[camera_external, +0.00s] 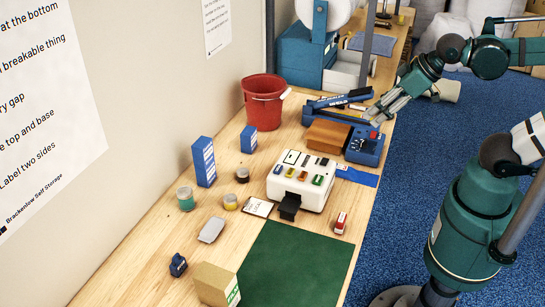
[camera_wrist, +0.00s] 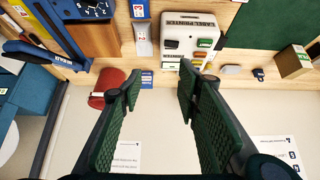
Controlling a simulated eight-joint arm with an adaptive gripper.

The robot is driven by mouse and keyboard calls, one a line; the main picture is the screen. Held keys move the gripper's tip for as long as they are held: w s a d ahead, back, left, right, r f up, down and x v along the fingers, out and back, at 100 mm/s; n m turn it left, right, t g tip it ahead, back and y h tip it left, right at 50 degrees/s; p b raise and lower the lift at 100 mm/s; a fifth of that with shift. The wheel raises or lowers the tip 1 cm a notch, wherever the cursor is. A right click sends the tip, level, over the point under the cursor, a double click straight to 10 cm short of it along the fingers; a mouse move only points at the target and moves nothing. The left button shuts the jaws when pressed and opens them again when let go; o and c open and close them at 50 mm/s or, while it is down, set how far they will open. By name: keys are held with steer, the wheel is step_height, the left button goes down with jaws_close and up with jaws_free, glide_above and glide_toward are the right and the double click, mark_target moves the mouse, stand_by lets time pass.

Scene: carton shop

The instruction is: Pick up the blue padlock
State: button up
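The blue padlock (camera_external: 178,265) is a small dark blue block on the wooden table, near the front left beside a brown carton (camera_external: 216,284). In the wrist view the padlock (camera_wrist: 258,74) appears small at the right, near the same carton (camera_wrist: 292,62). My gripper (camera_external: 375,115) is above the far right part of the table, near the blue device, well away from the padlock. In the wrist view my gripper (camera_wrist: 158,92) has its two green fingers spread with nothing between them.
A white label printer (camera_external: 301,180) stands mid-table, with a green mat (camera_external: 296,262) in front. A red bucket (camera_external: 263,103), blue boxes (camera_external: 204,162) and small jars (camera_external: 186,198) stand along the wall side. A grey object (camera_external: 211,229) lies between jars and mat.

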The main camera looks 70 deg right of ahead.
steer(key=w+a+r+n+g+y, duration=0.1)
steer(key=w+a+r+n+g, duration=0.15)
steer(key=w+a, duration=0.7)
steer(key=w+a+r+n+g, duration=0.1)
steer(key=w+a+r+n, duration=0.4)
steer(key=w, duration=0.8)
steer(key=n+g+h, duration=0.1)
steer(key=n+g, duration=0.3)
steer(key=n, duration=0.6)
glide_toward(176, 255)
steer(key=f, duration=0.5)
steer(key=shift+s+d+f, duration=0.1)
steer(key=shift+d+f, duration=0.15)
steer(key=shift+a+f, duration=0.25)
steer(key=shift+f, duration=0.05)
